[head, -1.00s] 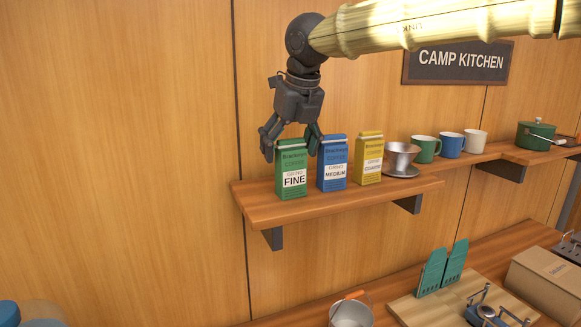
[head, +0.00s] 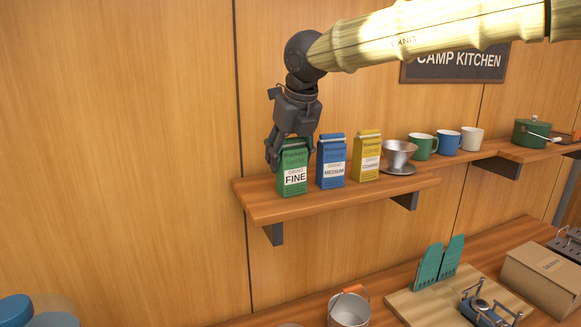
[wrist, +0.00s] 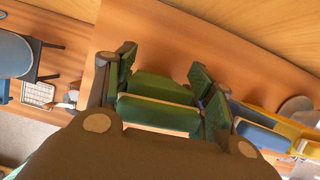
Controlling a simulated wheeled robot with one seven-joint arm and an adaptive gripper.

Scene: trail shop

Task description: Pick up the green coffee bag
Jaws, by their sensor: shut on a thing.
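The green coffee bag (head: 293,172), labelled FINE, stands upright at the left end of the wooden shelf (head: 262,213). My gripper (head: 291,146) is above it, pointing down, with its fingers shut on the upper part of the bag. In the wrist view the green bag's top (wrist: 158,112) shows between the two finger pads. The bag appears to rest on the shelf still.
The blue MEDIUM bag (head: 331,163) stands close to the right of the green one, then the yellow bag (head: 367,158) and a metal dripper (head: 399,153). Mugs and a green pot (head: 531,132) are farther right. The wall is close behind; left of the shelf is clear.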

